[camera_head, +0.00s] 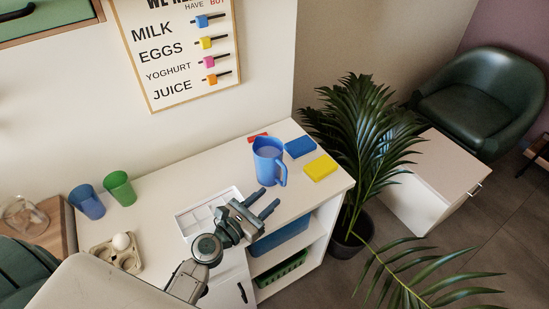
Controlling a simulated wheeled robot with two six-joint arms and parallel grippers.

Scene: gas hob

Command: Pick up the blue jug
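The blue jug (267,163) stands upright on the white counter (218,160), toward its right part. Its handle is on the right side and faces a little toward the front. My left gripper (267,201) is in front of the jug and apart from it. Its two blue-tipped fingers are spread with a gap between them and nothing in it. My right gripper does not show.
Blue (299,147), yellow (320,168) and red (258,137) flat blocks lie near the jug. A white tray (184,228) lies left of my gripper. Blue (88,203) and green (120,189) cups and an egg carton (101,252) stand left. A plant (365,135) rises beyond the counter's right end.

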